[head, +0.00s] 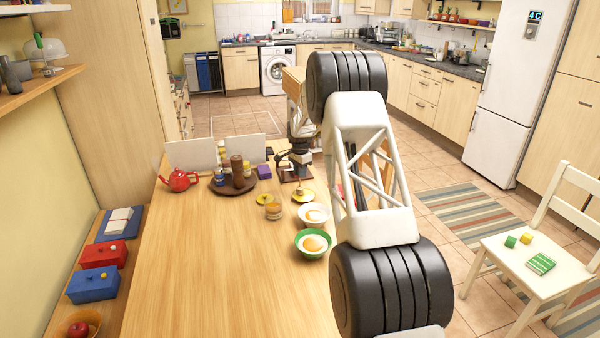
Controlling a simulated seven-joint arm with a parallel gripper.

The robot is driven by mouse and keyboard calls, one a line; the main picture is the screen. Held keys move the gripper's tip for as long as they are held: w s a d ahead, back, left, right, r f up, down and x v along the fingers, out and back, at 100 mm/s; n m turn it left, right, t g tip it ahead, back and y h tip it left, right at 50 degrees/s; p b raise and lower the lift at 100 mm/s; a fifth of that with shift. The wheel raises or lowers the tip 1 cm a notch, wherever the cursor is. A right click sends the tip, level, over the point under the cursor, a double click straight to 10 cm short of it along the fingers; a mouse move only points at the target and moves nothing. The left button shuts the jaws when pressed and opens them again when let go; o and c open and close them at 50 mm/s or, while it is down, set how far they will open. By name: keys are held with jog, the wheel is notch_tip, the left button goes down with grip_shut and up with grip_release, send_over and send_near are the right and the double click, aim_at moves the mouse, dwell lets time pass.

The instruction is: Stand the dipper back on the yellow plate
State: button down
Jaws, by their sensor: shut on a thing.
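My gripper (297,178) is over the far right part of the wooden table, pointing down and shut on the dipper (299,190). Only a small brownish lower part of the dipper shows; the rest is hidden by the gripper. The dipper looks about upright.
The near table is clear.

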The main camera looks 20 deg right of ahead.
jog(key=shift+f, duration=0.1)
jog(key=c, duration=1.1)
grip_release()
jog(key=shift+r, duration=6.15)
jog(key=shift+r, duration=0.1)
